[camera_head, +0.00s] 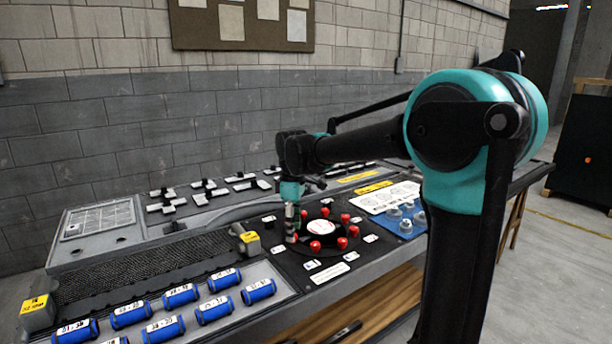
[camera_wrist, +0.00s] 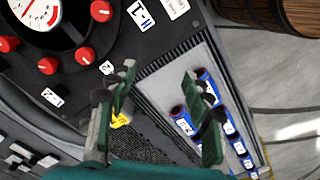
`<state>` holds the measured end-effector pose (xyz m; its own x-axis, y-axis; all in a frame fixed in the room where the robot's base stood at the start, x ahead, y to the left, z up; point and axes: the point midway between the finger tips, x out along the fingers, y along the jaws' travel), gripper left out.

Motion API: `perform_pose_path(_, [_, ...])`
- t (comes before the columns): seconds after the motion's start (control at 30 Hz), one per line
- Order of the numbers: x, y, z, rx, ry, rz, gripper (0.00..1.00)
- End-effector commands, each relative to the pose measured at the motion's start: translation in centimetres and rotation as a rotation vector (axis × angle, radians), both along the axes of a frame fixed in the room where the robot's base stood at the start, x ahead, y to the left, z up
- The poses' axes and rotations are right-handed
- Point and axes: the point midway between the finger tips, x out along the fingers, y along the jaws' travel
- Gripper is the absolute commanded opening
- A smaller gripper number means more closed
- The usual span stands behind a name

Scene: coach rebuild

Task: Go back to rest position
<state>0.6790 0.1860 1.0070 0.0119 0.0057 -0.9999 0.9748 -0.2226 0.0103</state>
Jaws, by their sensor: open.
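My gripper (camera_wrist: 160,95) is open and empty in the wrist view, its two fingers spread apart above the bench. In the head view my gripper (camera_head: 291,222) hangs downward over the black panel, at the left side of the round gauge (camera_head: 325,229) and its ring of red knobs. The gauge (camera_wrist: 38,12) also shows at the upper left of the wrist view. From the head view I cannot tell whether the fingertips touch the panel.
Blue labelled cylinders (camera_head: 180,295) lie in a tray at the front left, beside a dark ribbed belt (camera_head: 150,262). Grey knobs stand on a blue plate (camera_head: 405,217) at the right. A brick wall (camera_head: 200,120) stands behind.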

Motion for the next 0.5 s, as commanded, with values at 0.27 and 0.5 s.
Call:
perform_pose_path(0.27, [-1.2, -3.8, -2.0, 0.021, -0.037, -0.164, 0.50])
perform_pose_path(0.5, [-3.7, -8.8, -5.1, 0.057, -0.092, -0.406, 0.50])
